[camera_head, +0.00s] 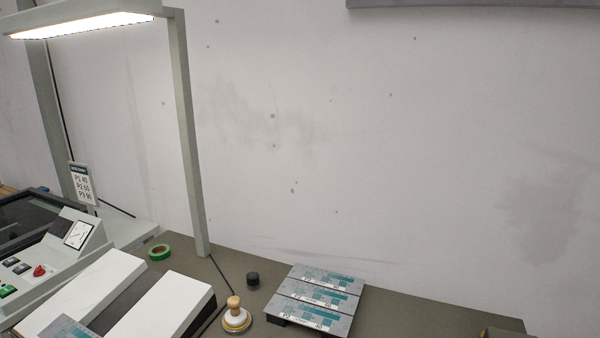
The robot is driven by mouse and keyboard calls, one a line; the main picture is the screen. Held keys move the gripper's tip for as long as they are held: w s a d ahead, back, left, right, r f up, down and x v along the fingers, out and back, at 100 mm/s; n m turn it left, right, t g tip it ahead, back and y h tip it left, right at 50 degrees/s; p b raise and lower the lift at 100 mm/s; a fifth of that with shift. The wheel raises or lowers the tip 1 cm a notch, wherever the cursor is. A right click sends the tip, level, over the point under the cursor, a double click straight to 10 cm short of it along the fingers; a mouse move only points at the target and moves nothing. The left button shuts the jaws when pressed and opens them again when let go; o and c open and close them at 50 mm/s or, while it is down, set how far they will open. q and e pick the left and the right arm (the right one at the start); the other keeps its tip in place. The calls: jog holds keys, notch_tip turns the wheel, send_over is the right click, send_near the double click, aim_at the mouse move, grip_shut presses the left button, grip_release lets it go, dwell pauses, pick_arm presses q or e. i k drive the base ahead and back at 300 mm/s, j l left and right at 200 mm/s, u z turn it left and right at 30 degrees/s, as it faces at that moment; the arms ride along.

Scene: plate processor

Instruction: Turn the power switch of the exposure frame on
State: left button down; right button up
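The exposure frame appears to be the grey machine at the far left, with a control panel (30,272) cut off by the left edge. On its panel are a red knob (39,271), a green button (7,291), several small dark buttons and a tilted dial gauge (78,235). I cannot tell which control is the power switch or how it is set. A dark glass top (30,218) lies behind the panel. Neither of my grippers is in view.
A lit lamp (85,22) hangs from a grey post (188,140). White boxy units (158,310), green tape (159,252), a dark cylinder (253,279), a wooden-handled stamp (236,318) and printed plates (318,291) sit on the table (420,318). A sign (83,184) stands behind the gauge.

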aim_at(39, 271)
jog(key=u, duration=1.5)
jog(key=j+z, duration=0.1)
jog(key=z, duration=0.7)
jog(key=i+j+z, duration=0.15)
jog(key=j+z, duration=0.15)
jog(key=i+j+z, duration=0.1)
jog(key=j+z, duration=0.25)
jog(key=j, duration=0.2)
jog(key=i+j+z, duration=0.1)
jog(key=j+z, duration=0.2)
jog(key=j, duration=0.15)
